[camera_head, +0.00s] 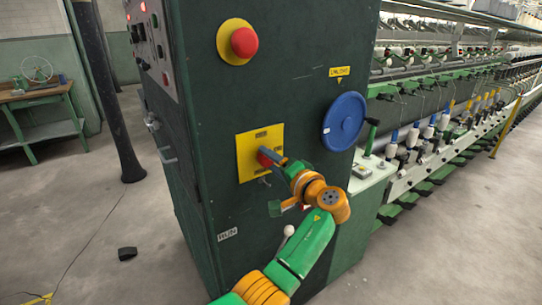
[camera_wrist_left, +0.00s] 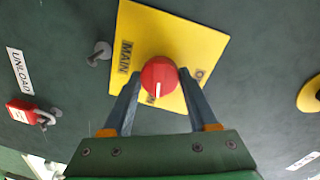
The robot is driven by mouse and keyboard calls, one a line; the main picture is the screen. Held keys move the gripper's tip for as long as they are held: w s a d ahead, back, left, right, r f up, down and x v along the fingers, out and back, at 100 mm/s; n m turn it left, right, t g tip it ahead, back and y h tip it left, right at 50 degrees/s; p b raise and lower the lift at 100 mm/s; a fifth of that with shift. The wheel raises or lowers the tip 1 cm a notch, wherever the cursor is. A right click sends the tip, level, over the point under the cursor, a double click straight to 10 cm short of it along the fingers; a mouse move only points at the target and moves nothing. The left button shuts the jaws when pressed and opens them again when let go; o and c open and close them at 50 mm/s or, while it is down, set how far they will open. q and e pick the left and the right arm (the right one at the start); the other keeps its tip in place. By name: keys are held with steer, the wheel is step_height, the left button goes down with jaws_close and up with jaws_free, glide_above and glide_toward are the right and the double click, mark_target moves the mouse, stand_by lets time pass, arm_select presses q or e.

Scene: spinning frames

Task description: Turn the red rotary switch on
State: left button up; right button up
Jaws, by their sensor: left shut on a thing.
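The red rotary switch (camera_head: 265,158) is a round knob on a yellow plate (camera_head: 246,155) on the front of a dark green cabinet. In the left wrist view the red knob (camera_wrist_left: 158,73) shows a white pointer line aimed down the picture, towards my gripper. The plate's label MAIN is left of the knob; other lettering is partly covered. My left gripper (camera_head: 275,160) reaches the knob from the right. In the left wrist view its two grey fingers (camera_wrist_left: 161,80) are shut on the knob's sides. My right gripper is not in view.
A red push button (camera_head: 243,42) on a yellow base is above the switch. A blue disc (camera_head: 344,122) is to its right. A red padlock (camera_wrist_left: 27,112) hangs beside the plate. Spinning rows (camera_head: 450,110) run along the right; a workbench (camera_head: 40,100) stands far left.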

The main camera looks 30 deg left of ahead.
arm_select(q)
steer(key=shift+m+p, duration=0.55)
steer(key=shift+m, duration=0.55)
steer(key=o, duration=1.4)
steer(key=shift+s+d+f, duration=0.1)
steer(key=shift+d+f, duration=0.05)
steer(key=shift+d, duration=0.2)
steer(key=b+v, duration=0.3)
steer(key=v, duration=0.3)
steer(key=shift+d, duration=0.2)
